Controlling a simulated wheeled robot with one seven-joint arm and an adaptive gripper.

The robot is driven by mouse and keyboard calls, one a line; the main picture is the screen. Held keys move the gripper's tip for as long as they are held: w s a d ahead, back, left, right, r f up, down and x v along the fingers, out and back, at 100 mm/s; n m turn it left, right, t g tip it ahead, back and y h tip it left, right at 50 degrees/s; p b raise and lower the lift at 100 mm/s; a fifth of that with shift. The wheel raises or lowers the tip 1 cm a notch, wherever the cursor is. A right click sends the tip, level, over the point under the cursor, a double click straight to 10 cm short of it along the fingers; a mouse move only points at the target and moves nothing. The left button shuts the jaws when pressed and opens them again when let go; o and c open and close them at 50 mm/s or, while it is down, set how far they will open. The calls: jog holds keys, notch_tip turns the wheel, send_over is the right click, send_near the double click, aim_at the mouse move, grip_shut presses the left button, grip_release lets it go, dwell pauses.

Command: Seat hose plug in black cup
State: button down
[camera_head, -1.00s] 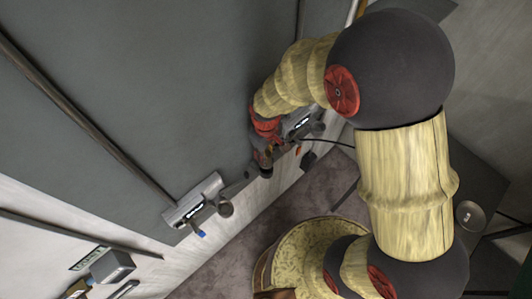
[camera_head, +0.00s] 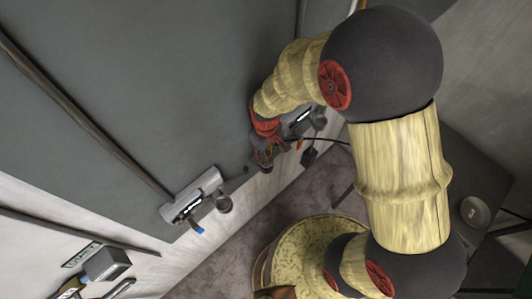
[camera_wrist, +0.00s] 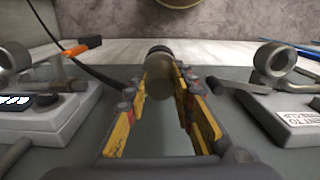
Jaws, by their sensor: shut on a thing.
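My gripper (camera_wrist: 170,100), with yellow fingers, is shut on a dark grey-brown cylindrical plug (camera_wrist: 159,80) in the wrist view. The plug points away from my wrist, over the edge of the grey panel. In the head view, my gripper (camera_head: 265,158) is between two grey wall units. Each unit carries a dark round cup or ring; one is at the left (camera_head: 223,203), the other at the right (camera_head: 319,117). In the wrist view they are at the right (camera_wrist: 281,62) and left (camera_wrist: 12,57), both apart from the plug. I cannot tell which is the black cup.
A black hose (camera_wrist: 84,66) runs behind the left finger; whether it joins the plug is unclear. An orange piece (camera_wrist: 84,46) lies near it. Blue pieces (camera_wrist: 290,47) lie at the right. A round dish (camera_head: 475,210) rests on a dark table at the right.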

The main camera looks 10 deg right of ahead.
jog(key=shift+f+b, duration=0.35)
jog(key=shift+f, duration=0.1)
dwell(0.4)
jog(key=c, duration=1.5)
grip_release()
jog(key=shift+c, duration=0.2)
jog(key=shift+o, duration=0.6)
notch_tip(320, 180, up, 12)
jog(key=s+d+f+m+t+b, duration=0.1)
jog(key=s+d+m+t+b, duration=0.4)
jog(key=s+d+b, duration=0.7)
jog(key=m+b, duration=0.2)
jog(key=b, duration=0.7)
jog(key=shift+s+f+t+b, duration=0.15)
jog(key=shift+f+t+b, duration=0.15)
jog(key=shift+b, duration=0.1)
